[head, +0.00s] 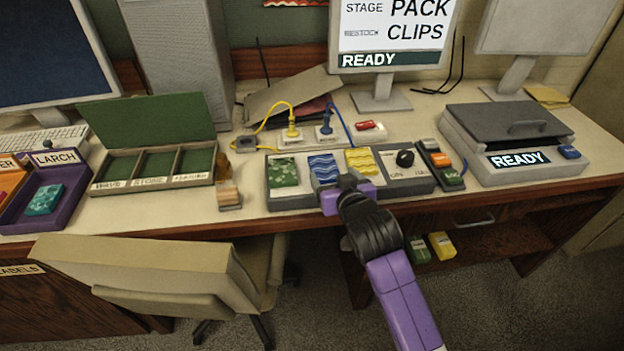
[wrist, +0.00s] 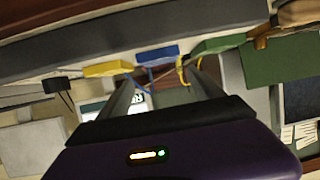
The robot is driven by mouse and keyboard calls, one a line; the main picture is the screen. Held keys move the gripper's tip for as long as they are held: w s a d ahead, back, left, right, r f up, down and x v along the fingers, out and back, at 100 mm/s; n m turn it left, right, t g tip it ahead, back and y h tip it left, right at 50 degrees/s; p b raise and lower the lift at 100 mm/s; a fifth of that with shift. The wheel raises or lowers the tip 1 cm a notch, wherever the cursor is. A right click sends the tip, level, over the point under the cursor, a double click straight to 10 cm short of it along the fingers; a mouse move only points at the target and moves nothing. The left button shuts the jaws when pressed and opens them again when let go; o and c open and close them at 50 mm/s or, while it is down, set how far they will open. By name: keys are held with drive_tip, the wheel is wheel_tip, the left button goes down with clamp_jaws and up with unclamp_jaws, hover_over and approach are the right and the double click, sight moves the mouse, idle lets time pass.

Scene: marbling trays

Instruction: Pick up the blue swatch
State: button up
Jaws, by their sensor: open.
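The blue swatch (head: 323,165), with a wavy pattern, sits in the middle of a row on the grey panel (head: 293,202). A green swatch (head: 283,172) is left of it and a yellow swatch (head: 361,160) right of it. My gripper (head: 346,183) is at the front of the panel, just in front of the blue swatch. In the wrist view, my gripper (wrist: 162,76) has its fingers apart with nothing between them. The blue swatch (wrist: 157,55) shows edge-on beyond the fingertips, between the yellow (wrist: 108,68) and green (wrist: 218,43) ones. I cannot tell whether the fingers touch anything.
A knob (head: 405,158) stands on the panel's right side. An open green-lidded box (head: 150,184) and a purple LARCH tray (head: 62,222) are left. A grey press (head: 500,172) is right. A chair (head: 165,275) stands before the desk. Yellow and blue cables rise behind the panel.

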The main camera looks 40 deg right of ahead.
sight(324, 166)
drive_tip(key=shift+f, duration=0.3)
drive_tip(key=shift+w+d+f, duration=0.1)
drive_tip(key=shift+w+f, duration=0.05)
drive_tip(key=shift+w, duration=0.05)
drive_tip(key=shift+p+x, duration=0.6)
drive_tip(key=shift+x, duration=2.9)
drive_tip(key=shift+c, duration=0.3)
drive_tip(key=c, duration=1.1)
